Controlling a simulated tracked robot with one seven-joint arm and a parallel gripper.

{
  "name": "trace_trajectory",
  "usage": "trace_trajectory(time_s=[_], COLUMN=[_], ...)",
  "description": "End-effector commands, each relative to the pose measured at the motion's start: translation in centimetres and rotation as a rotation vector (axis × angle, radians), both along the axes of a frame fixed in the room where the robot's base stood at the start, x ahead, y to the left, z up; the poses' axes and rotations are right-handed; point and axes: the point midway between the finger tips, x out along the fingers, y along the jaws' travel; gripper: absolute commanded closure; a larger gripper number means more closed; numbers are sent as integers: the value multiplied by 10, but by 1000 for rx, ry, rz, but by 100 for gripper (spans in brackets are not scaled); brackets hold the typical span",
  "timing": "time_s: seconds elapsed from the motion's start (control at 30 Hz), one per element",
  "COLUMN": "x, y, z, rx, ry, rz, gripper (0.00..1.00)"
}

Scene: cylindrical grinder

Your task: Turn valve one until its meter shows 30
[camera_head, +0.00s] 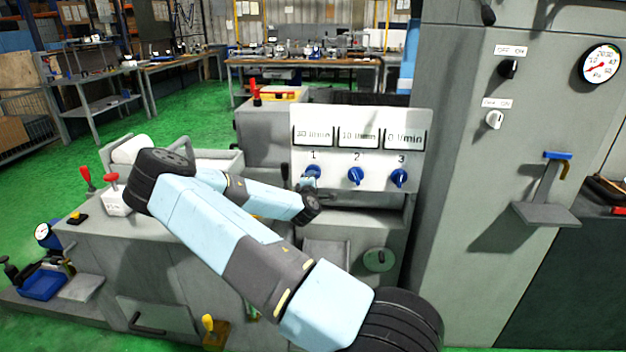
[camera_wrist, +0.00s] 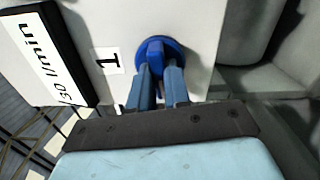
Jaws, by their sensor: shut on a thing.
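Valve one (camera_wrist: 158,51) is a round blue knob on a white panel, under the printed label 1. My gripper (camera_wrist: 160,72) is shut on its raised handle in the wrist view. In the head view, valve one (camera_head: 313,170) is partly hidden by my gripper (camera_head: 308,184) in front of it. The meter above valve one (camera_head: 313,136) seems to read 30 l/min. In the wrist view the same meter (camera_wrist: 45,55) appears sideways and also seems to read 30 l/min.
Valve two (camera_head: 356,176) and valve three (camera_head: 399,178) sit to the right on the same panel. Their meters seem to read 10 l/min (camera_head: 358,136) and 0 l/min (camera_head: 404,137). A tall grey cabinet (camera_head: 455,140) stands to the right. A red-handled lever (camera_head: 86,178) stands at left.

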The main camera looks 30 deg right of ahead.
Motion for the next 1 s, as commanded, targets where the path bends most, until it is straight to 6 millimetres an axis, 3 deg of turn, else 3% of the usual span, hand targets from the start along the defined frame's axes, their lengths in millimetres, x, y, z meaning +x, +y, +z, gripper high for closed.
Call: trace_trajectory(time_s=[0.07,0.1,0.37,0.7,1.0], x=[-1,-1,0,-5,-46], y=[3,3,2,4,32], z=[-6,-6,-4,-2,-3], rx=[5,5,3,3,3], ry=[12,12,7,4,4], rz=[3,3,2,0,1], gripper=[100,81,57,57,57])
